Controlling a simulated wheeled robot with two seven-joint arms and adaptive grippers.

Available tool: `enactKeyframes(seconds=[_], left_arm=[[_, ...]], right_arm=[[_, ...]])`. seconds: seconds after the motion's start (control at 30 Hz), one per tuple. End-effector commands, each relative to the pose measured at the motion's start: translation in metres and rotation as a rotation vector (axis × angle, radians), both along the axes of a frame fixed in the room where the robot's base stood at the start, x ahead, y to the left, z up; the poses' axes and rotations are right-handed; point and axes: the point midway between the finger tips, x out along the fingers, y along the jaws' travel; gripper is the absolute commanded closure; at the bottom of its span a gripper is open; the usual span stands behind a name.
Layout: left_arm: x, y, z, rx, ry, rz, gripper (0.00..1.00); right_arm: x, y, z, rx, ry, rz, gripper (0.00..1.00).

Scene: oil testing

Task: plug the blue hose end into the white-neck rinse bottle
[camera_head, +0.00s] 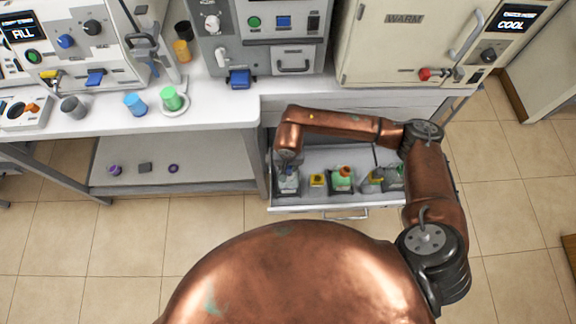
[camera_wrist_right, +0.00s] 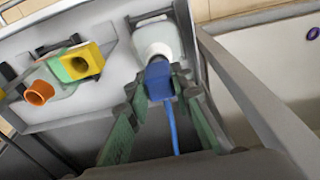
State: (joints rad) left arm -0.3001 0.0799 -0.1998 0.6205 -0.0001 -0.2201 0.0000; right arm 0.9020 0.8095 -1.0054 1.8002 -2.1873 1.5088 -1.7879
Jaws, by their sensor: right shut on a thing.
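The white-neck rinse bottle (camera_wrist_right: 157,38) is in the upper middle of the right wrist view. It also shows at the left end of the open drawer in the head view (camera_head: 289,183). The blue hose end (camera_wrist_right: 158,80) lies in line with the white neck and overlaps it in the picture. I cannot tell how far it is inside. Its blue hose (camera_wrist_right: 172,125) trails back toward my wrist. My right gripper (camera_wrist_right: 160,88) is shut on the blue hose end, with green-padded fingers on both sides. In the head view, my right gripper (camera_head: 289,165) is over the bottle, mostly hidden by the wrist. My left gripper is not in view.
The open drawer (camera_head: 320,202) also holds a yellow-topped container (camera_head: 317,180), a green bottle with an orange top (camera_head: 342,180) and more bottles at right. The drawer wall (camera_wrist_right: 235,80) is close beside the gripper. A shelf (camera_head: 205,178) with small parts stands left.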

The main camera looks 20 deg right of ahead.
Motion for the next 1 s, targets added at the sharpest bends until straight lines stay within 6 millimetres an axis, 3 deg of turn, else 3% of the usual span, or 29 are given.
enactKeyframes(seconds=[0.93,0.97,1.0], left_arm=[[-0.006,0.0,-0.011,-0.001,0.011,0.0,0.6],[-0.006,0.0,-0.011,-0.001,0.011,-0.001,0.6],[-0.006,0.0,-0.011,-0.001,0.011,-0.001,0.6]], right_arm=[[0.0,0.0,-0.017,0.0,0.0,0.0,1.0],[0.0,0.0,-0.017,0.0,0.0,0.0,0.78],[0.0,0.0,-0.017,0.0,0.0,0.0,0.75]])
